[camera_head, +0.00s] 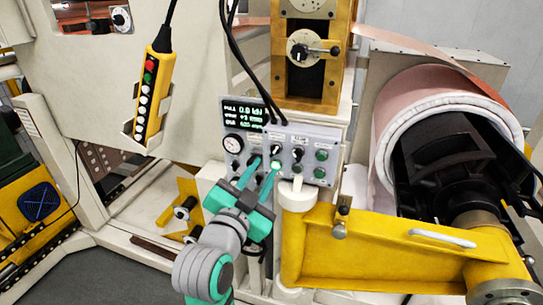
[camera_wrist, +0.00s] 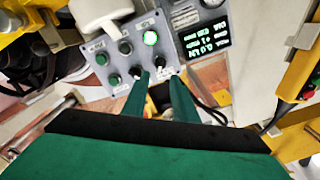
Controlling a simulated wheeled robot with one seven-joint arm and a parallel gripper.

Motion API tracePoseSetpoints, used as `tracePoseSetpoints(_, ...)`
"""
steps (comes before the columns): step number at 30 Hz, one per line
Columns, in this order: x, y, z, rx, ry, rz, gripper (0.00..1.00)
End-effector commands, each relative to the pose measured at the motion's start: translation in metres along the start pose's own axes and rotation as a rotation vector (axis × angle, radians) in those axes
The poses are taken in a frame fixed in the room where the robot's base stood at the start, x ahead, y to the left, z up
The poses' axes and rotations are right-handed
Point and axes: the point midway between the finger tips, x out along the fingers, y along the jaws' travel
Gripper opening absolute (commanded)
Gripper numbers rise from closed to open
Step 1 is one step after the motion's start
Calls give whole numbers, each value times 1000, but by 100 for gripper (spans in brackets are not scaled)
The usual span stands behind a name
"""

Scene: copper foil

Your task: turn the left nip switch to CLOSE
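A grey control panel (camera_head: 308,140) carries two black selector switches in its upper row, the left switch (camera_head: 275,149) and the right switch (camera_head: 298,154). Their labels are too small to read, so I cannot tell the switch position. A lit green button (camera_head: 276,165) sits below the left switch. My gripper (camera_head: 265,165) is open, its two teal fingers apart and pointing at the left part of the panel. In the wrist view, where the panel appears upside down, the fingertips (camera_wrist: 160,77) lie either side of the left switch (camera_wrist: 160,63). Contact cannot be told.
A display (camera_head: 243,113) and a round gauge (camera_head: 233,143) are left of the panel. A yellow arm (camera_head: 370,245) with a white post top stands close at the right. A yellow pendant (camera_head: 150,95) hangs at the left.

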Motion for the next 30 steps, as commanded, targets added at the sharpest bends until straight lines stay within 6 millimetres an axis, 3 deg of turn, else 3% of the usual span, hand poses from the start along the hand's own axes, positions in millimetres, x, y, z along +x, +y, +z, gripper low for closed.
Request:
tracePoseSetpoints(6,40,0,0,-1,1,2,26)
tracePoseSetpoints(12,65,0,0,-1,1,1,26)
tracePoseSetpoints(26,76,0,0,-1,0,-1,26)
tracePoseSetpoints(29,76,0,0,-1,0,-1,2)
tracePoseSetpoints(30,76,0,0,-1,0,-1,0)
